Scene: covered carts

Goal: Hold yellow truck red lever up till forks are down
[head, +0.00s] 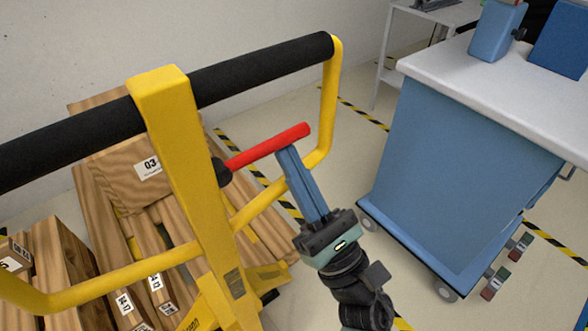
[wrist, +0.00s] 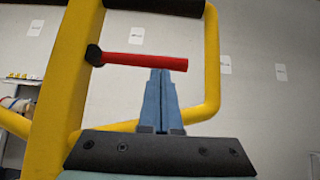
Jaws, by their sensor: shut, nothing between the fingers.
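The yellow truck (head: 205,190) stands in front of me, its handle a yellow loop with black grips (head: 265,68). Its red lever (head: 268,146) sticks out to the right from a black pivot on the yellow post, its free end tilted up in the head view. My gripper (head: 287,152) is shut and empty, its blue fingertips at the lever near its free end. In the wrist view the fingertips (wrist: 160,72) meet the underside of the red lever (wrist: 145,62). I cannot tell for sure that they touch. The forks are not clearly visible.
Wooden crates (head: 125,180) and a pallet lie behind the truck at the left. A blue covered cart (head: 460,170) with a white top stands at the right. The yellow handle loop (head: 328,110) is close beside my gripper. Striped floor tape runs behind.

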